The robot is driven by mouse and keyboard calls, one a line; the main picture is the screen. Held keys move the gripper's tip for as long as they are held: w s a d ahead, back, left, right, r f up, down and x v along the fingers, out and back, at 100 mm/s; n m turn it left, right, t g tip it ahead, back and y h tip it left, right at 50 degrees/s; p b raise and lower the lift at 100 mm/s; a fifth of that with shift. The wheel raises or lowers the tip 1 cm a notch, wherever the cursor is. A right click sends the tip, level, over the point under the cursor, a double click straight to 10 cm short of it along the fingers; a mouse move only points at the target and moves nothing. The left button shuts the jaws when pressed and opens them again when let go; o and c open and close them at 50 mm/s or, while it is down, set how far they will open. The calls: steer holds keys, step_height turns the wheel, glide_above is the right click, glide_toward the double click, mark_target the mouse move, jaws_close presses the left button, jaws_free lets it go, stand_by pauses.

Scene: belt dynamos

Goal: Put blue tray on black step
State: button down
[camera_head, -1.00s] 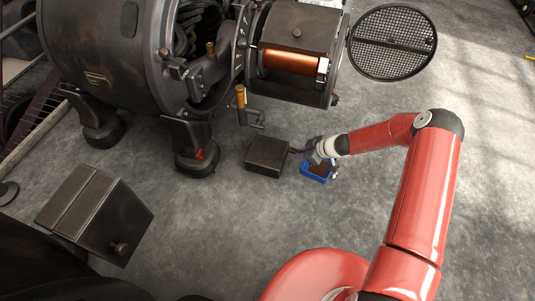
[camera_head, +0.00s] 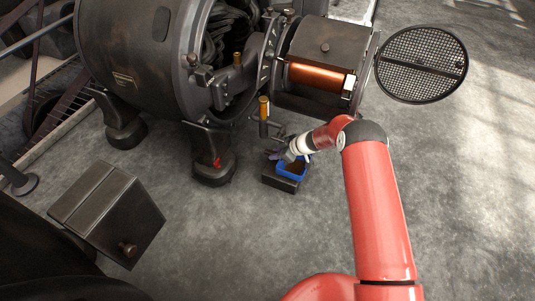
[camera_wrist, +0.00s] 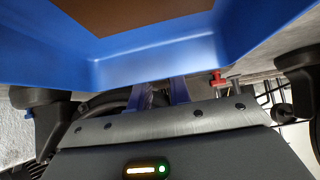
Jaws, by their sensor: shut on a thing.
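The blue tray (camera_head: 291,172) is over the black step (camera_head: 283,184) in the head view. The step is a low dark block on the floor, partly hidden by the tray. I cannot tell whether the tray touches the step or hovers just above it. My gripper (camera_head: 284,157) is shut on the tray's far-left side. In the wrist view the blue tray (camera_wrist: 150,65) fills the top, with a brown surface inside it, and my fingers (camera_wrist: 161,95) meet its wall.
A large dark dynamo (camera_head: 135,50) on feet stands at the left and back, with a copper coil (camera_head: 318,76). A round mesh disc (camera_head: 422,65) is at the right. A dark box with a knob (camera_head: 107,212) is at lower left. The floor at right is clear.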

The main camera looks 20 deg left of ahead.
mark_target(266, 150)
steer(key=a, duration=0.4)
steer(key=shift+w+a, duration=0.1)
steer(key=shift+a, duration=0.15)
steer(key=shift+d+f+b, duration=0.25)
steer(key=shift+f+b, duration=0.05)
steer(key=shift+f, duration=0.45)
steer(key=c, duration=1.3)
jaws_free()
steer(key=shift+r, duration=0.1)
steer(key=p+v, duration=0.1)
steer(key=v, duration=1.1)
steer(key=shift+p, duration=0.3)
